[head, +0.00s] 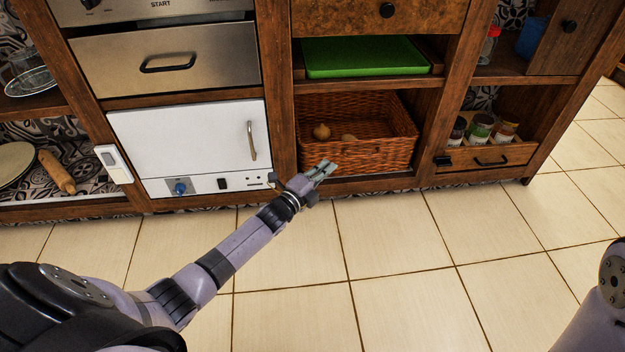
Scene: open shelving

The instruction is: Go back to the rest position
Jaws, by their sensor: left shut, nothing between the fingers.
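My left arm reaches in from the lower left toward the shelving. My left gripper (324,170) is shut and empty, in front of the lower front edge of a wicker basket (390,157).
A white appliance (190,140) with a handle is left of the gripper. A green board (362,57) lies above the basket. A small drawer (487,157) with several jars is at the right. A rolling pin (57,172) leans at the left. The tiled floor (400,250) is clear.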

